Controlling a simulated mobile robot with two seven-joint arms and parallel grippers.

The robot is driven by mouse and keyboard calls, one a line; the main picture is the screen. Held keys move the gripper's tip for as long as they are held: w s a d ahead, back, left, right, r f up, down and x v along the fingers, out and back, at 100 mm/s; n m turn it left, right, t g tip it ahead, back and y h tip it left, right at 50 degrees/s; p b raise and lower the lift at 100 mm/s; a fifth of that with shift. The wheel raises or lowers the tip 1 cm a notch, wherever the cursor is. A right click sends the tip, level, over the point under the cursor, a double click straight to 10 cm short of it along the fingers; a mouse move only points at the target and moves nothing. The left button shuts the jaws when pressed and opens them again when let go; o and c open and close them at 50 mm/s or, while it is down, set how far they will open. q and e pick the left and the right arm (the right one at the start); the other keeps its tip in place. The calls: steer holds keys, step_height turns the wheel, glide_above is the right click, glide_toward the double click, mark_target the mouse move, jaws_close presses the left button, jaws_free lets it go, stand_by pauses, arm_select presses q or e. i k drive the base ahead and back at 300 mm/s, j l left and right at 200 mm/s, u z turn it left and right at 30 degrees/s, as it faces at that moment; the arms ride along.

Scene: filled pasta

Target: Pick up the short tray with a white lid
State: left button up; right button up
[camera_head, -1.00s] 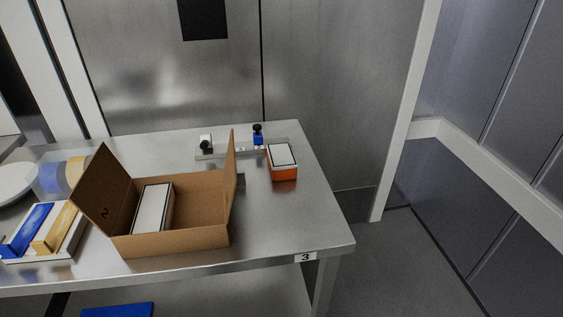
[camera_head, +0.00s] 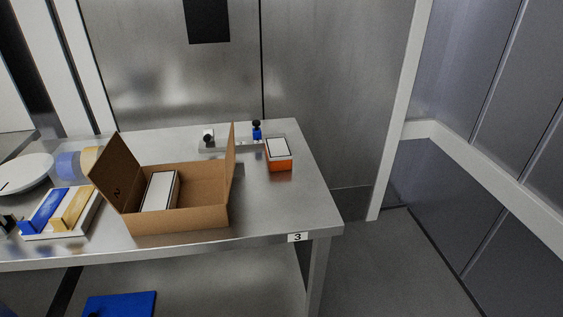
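A short orange tray with a white lid (camera_head: 279,149) stands upright on the metal table, right of the cardboard box. A longer white-topped tray (camera_head: 158,192) lies inside the open cardboard box (camera_head: 180,220), against its left side; its lower part is hidden by the box wall. Neither of my grippers can be made out in the head view.
The metal table (camera_head: 275,205) has a clear area right of the box, ending at a corner near the label 3. Blue and yellow holders (camera_head: 72,207) and a white plate (camera_head: 25,173) are at left. A rail with blue and white knobs (camera_head: 257,130) stands behind. A blue mat (camera_head: 120,304) lies below.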

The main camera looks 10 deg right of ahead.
mark_target(279, 156)
steer(key=k+u, duration=0.4)
steer(key=u, duration=0.25)
steer(key=l+u, duration=0.3)
steer(key=i+l+u, duration=0.1)
steer(key=u, duration=0.2)
steer(key=l, duration=2.35)
